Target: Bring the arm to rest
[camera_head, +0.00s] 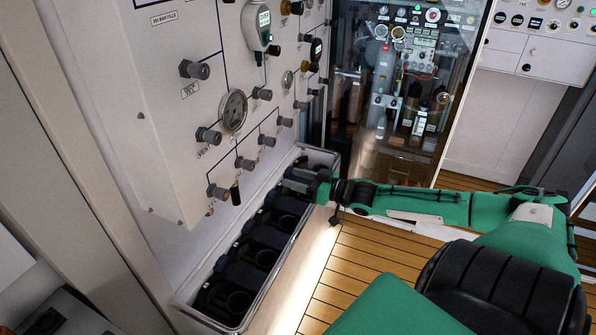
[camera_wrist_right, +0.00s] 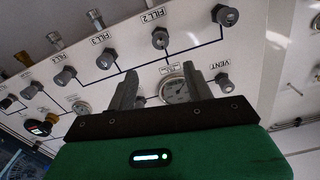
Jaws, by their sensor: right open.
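My right arm comes in from the right in the head view, and its gripper (camera_head: 302,181) is above the far part of a long black tray, beside the panel. In the right wrist view its two grey fingers (camera_wrist_right: 162,92) stand apart with nothing between them but the view of the panel behind. The white fill panel (camera_head: 165,100) carries grey knobs, and a round gauge (camera_head: 233,111) sits in its middle. That gauge also shows between the fingers in the right wrist view (camera_wrist_right: 177,89). My left gripper is in neither view.
The tray (camera_head: 281,262) with round black holders runs along the panel's foot. A glass-fronted cabinet (camera_head: 345,120) with equipment stands behind the gripper. Handheld meters (camera_head: 259,26) hang on the panel. The wooden floor (camera_head: 345,262) right of the tray is clear in part.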

